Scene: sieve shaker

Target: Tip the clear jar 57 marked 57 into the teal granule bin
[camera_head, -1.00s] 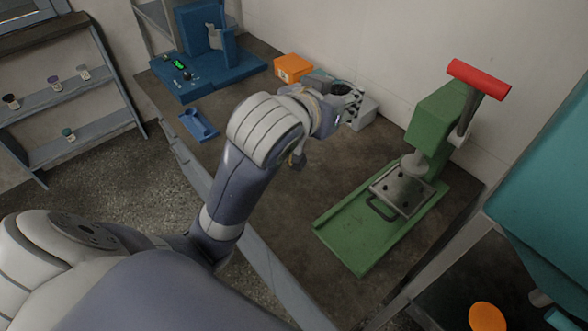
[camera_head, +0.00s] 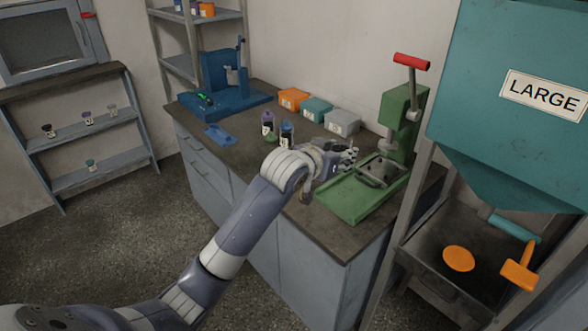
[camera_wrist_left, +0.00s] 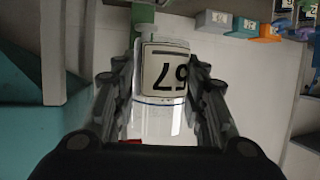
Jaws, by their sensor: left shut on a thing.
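My left gripper (camera_head: 345,157) is over the right part of the workbench, beside the green press. In the left wrist view the same gripper (camera_wrist_left: 165,110) is shut on the clear jar 57 (camera_wrist_left: 150,119), whose white label reads 57. The jar is mostly hidden by the hand in the head view, and its contents are hard to tell. A small teal box (camera_head: 316,110) sits at the back of the bench. My right gripper is out of view.
The green press (camera_head: 400,120) with a red handle stands between the gripper and the large bin. An orange box (camera_head: 293,97), a grey box (camera_head: 342,122) and two dark jars (camera_head: 287,135) are on the bench (camera_head: 235,140). A blue machine (camera_head: 225,85) stands at the back left.

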